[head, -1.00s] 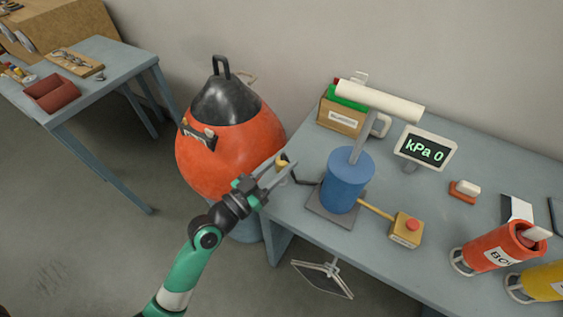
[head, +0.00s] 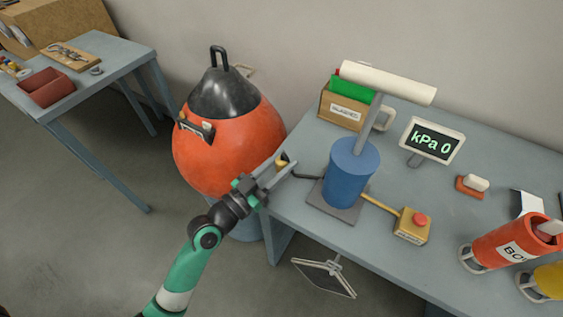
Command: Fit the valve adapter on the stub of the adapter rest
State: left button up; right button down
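My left gripper (head: 280,168) reaches in from below over the left corner of the workbench. Its two fingers are apart, pointing up and right. A small yellow and black piece (head: 282,160), perhaps the valve adapter, shows between the fingertips. I cannot tell whether the fingers touch it. A dark hose (head: 306,177) runs from near it to the base of the blue pump (head: 351,173). I cannot pick out the adapter rest or its stub for sure. My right gripper is not in view.
A large orange buoy (head: 225,150) with a black top stands left of the workbench (head: 400,268). A kPa display (head: 432,142) reading 0, a yellow box with a red button (head: 412,227), a labelled box (head: 345,108) and an orange cylinder (head: 505,245) stand on the bench.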

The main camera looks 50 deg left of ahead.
pick_arm(q)
jog(key=o, duration=0.5)
jog(key=shift+s, duration=0.1)
jog(key=shift+s+f, duration=0.1)
jog(key=shift+s, duration=0.2)
jog(key=s, duration=0.3)
jog(key=s+b, duration=0.1)
jog(key=s, duration=0.3)
jog(key=s+f+b, duration=0.1)
jog(key=s, duration=0.2)
jog(key=shift+s+d+f, duration=0.1)
jog(key=shift+s+d, duration=0.1)
jog(key=shift+s, duration=0.2)
